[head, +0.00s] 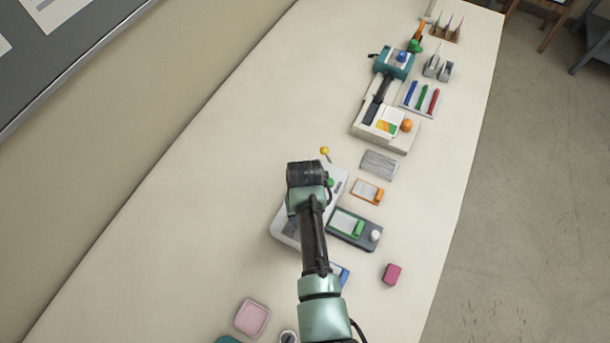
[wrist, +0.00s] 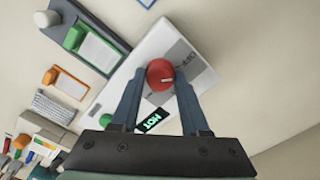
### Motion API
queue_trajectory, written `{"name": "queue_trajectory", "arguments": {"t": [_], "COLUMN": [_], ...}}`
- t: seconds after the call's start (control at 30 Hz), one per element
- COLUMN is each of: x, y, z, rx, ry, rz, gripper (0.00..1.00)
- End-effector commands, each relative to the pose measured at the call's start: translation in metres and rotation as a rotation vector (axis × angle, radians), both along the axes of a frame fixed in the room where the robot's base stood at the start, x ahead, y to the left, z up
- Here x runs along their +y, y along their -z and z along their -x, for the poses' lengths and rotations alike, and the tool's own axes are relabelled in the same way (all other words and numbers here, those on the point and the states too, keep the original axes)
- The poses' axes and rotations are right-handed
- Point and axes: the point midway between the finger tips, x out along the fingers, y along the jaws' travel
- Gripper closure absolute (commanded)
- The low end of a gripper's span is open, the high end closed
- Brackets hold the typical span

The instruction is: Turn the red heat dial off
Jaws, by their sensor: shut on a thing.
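The red heat dial (wrist: 160,74) sits on the pale laminator (wrist: 165,47) in the wrist view. It has a light pointer line on it, and the word OFF is printed on a grey patch to its right. My gripper (wrist: 160,82) is over the laminator with its two fingertips on either side of the dial, shut on it. A small dark display (wrist: 153,121) on the laminator reads HOT in green. In the head view the laminator (head: 285,225) is partly covered by my arm, and the dial and fingertips are hidden.
Beside the laminator lies a dark grey device (head: 354,229) with a green clip and white knob. An orange-framed card (head: 367,191), a grey ribbed block (head: 379,164) and a pink block (head: 391,274) lie nearby. A pink tray (head: 252,318) is at the front. The table's left side is clear.

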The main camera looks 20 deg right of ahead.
Motion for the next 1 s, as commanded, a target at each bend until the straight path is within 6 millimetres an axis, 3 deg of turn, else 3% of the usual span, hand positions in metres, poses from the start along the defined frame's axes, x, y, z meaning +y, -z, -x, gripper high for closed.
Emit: {"name": "queue_trajectory", "arguments": {"t": [0.33,0.83,0.87,1.0], "x": [-0.0001,-0.0001,-0.0001,0.0000], "y": [-0.0005,-0.0004,-0.0004,-0.0003], "z": [-0.0005,-0.0006,-0.0006,-0.0005], "rx": [-0.001,-0.001,-0.001,-0.001], "ry": [-0.128,-0.148,-0.148,-0.147], "rz": [0.000,0.000,0.000,0.000], "gripper": [1.00,1.00,0.53,0.28]}}
